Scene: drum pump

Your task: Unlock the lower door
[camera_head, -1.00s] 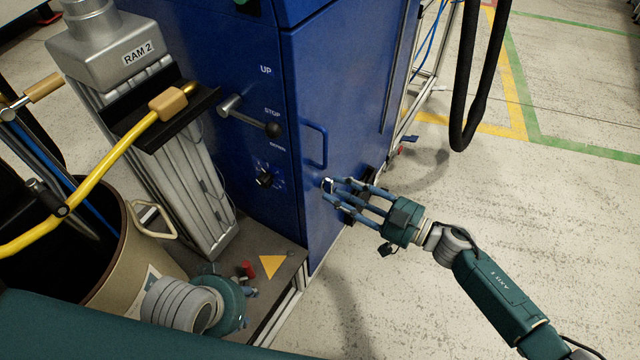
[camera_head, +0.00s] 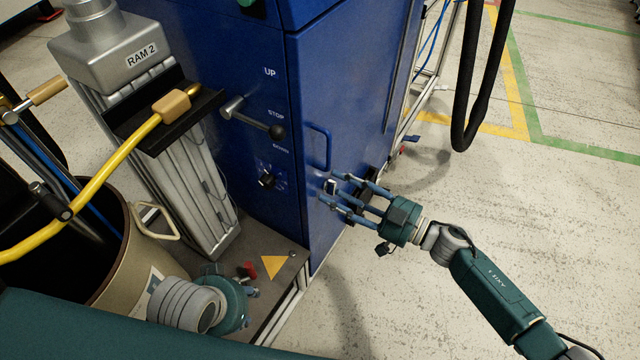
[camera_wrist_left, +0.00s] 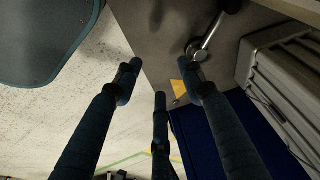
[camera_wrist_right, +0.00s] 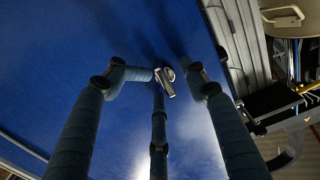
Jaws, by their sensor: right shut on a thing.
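The lower door (camera_head: 350,85) is the blue panel on the cabinet's front, with a blue bar handle (camera_head: 318,147). It looks closed. Below the handle sits a small metallic lock piece (camera_head: 331,186), which also shows in the right wrist view (camera_wrist_right: 165,81). My right gripper (camera_head: 334,190) is at the door with its fingers around this piece. In the right wrist view the left finger's tip meets it, and the others are close beside it. My left gripper (camera_head: 252,294) is low over the grey base plate, its fingers apart and empty in the left wrist view (camera_wrist_left: 160,88).
A black-knobbed lever (camera_head: 252,120) and a rotary knob (camera_head: 267,181) are on the cabinet left of the door. The ram column (camera_head: 195,185) and a drum (camera_head: 115,290) with a yellow hose (camera_head: 110,155) stand at left. Floor (camera_head: 530,210) at right is clear.

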